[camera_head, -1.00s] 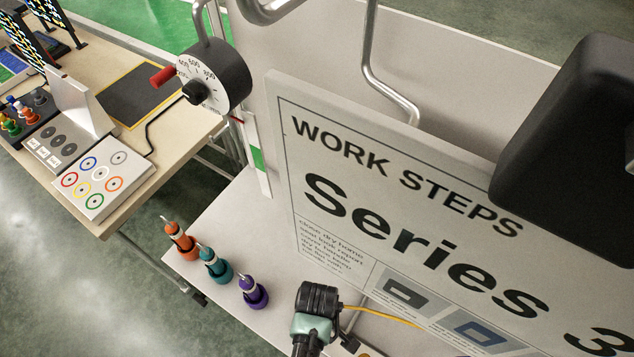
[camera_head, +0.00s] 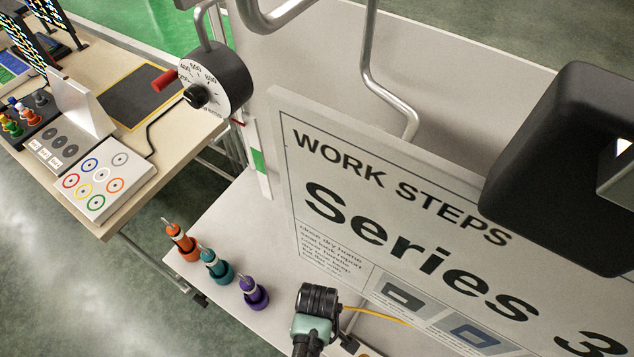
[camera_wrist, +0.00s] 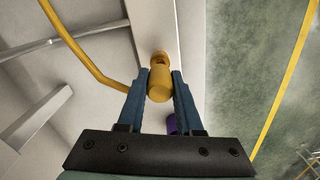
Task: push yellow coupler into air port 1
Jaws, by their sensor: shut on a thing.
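The yellow coupler (camera_wrist: 159,86) is in the wrist view, between the two blue fingers of my gripper (camera_wrist: 160,84). The gripper is shut on its sides. The narrower far end of the coupler lies over a pale strip; I cannot tell whether it touches anything. In the head view my dark and teal wrist (camera_head: 315,312) is at the bottom centre, in front of the sign, and the fingers and coupler are hidden there. I cannot make out air port 1 in either view.
Orange (camera_head: 182,243), teal (camera_head: 215,266) and purple (camera_head: 253,292) couplers stand on the pale shelf (camera_head: 225,220). A yellow hose (camera_wrist: 82,52) curves left of my gripper. The "WORK STEPS" sign (camera_head: 400,190) and a dark block (camera_head: 555,160) fill the right.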

